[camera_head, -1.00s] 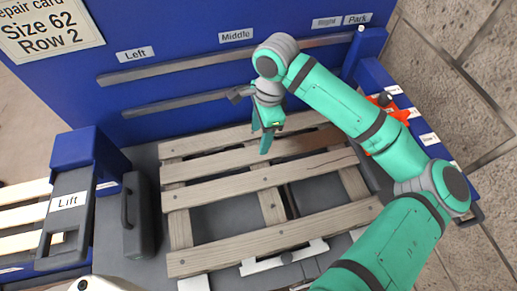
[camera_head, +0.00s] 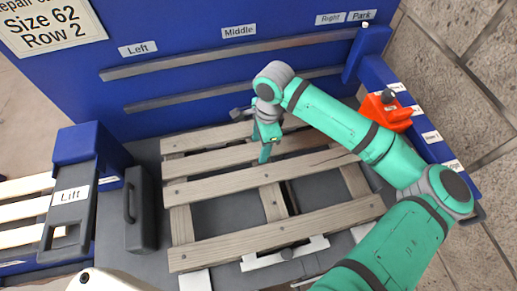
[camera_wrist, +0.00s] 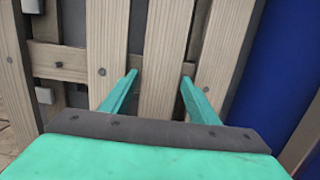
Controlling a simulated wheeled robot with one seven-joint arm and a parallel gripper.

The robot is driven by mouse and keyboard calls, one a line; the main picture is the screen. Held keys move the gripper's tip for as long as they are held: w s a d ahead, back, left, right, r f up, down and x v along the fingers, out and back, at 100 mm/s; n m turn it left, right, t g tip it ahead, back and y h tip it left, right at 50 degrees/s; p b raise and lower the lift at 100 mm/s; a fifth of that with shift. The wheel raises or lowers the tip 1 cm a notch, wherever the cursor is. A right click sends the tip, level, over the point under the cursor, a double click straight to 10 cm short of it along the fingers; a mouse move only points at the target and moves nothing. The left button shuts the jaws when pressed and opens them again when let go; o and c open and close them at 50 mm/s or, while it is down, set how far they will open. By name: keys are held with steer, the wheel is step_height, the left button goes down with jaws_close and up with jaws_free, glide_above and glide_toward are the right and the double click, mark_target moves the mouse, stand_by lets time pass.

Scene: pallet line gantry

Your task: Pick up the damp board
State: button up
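A wooden pallet (camera_head: 185,225) with several slats lies on the dark grey deck. The second slat from the back (camera_head: 215,158) looks slightly browner toward its right part, but I cannot tell for sure that it is the damp board. My gripper (camera_head: 265,157) points down over this slat near its middle. In the wrist view my gripper (camera_wrist: 160,76) is open and empty, with one slat (camera_wrist: 164,55) lying between its two fingers. I cannot tell whether the fingertips reach down beside the slat.
A blue panel (camera_head: 210,75) with grey rails stands behind the pallet. A dark case (camera_head: 140,215) and the Lift post (camera_head: 70,210) stand at the left. A red-orange object (camera_head: 385,112) sits at the right. A blue rail (camera_head: 420,120) edges the right side.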

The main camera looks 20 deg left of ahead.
steer(key=c, duration=0.8)
steer(key=shift+r, duration=0.15)
